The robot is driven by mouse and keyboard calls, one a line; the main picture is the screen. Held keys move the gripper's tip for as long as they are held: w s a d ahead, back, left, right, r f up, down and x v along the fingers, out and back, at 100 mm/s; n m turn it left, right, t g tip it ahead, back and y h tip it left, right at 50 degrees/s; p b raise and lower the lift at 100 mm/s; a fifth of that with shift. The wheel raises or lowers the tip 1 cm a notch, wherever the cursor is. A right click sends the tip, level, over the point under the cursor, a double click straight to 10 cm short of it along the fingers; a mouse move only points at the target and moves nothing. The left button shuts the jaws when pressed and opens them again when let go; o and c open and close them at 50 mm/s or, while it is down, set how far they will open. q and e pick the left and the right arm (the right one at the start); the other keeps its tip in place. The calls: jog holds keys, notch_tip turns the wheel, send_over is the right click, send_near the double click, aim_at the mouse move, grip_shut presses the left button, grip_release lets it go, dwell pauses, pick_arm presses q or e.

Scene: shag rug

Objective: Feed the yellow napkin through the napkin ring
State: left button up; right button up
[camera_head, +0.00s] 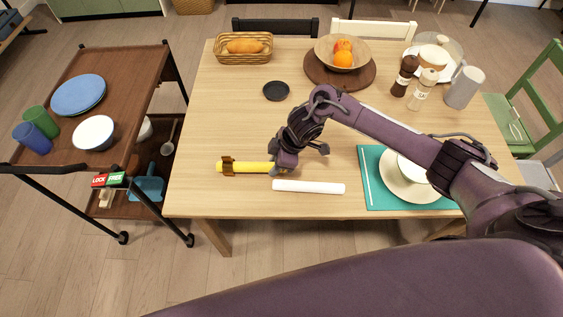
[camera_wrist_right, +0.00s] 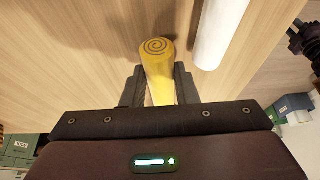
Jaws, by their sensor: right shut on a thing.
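The yellow napkin (camera_head: 255,167) is a rolled tube lying left to right near the table's front edge in the head view. My right gripper (camera_head: 281,167) is shut on the napkin's right part. In the right wrist view the napkin's spiral end (camera_wrist_right: 158,46) shows between the two fingers (camera_wrist_right: 158,88); the ring is not visible there. Whether the napkin touches the table is unclear.
A white roll (camera_head: 309,187) lies just in front and right of the gripper. A teal placemat (camera_head: 376,195) with a plate and bowl is to the right. A black coaster (camera_head: 276,91) lies farther back. The table (camera_head: 212,125) is clear left of and behind the ring.

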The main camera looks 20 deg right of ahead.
aim_at(259, 164)
jog(key=shift+w+a, duration=0.2)
jog(key=shift+a, duration=0.5)
jog(key=shift+w+a, duration=0.25)
jog(key=shift+a, duration=0.4)
jog(key=shift+w+a, duration=0.2)
jog(key=shift+a, duration=0.5)
jog(key=o, duration=1)
jog(key=shift+r, duration=0.1)
jog(key=v, duration=0.7)
jog(key=shift+d+r, duration=0.15)
jog(key=shift+r, duration=0.2)
jog(key=shift+s+f, duration=0.1)
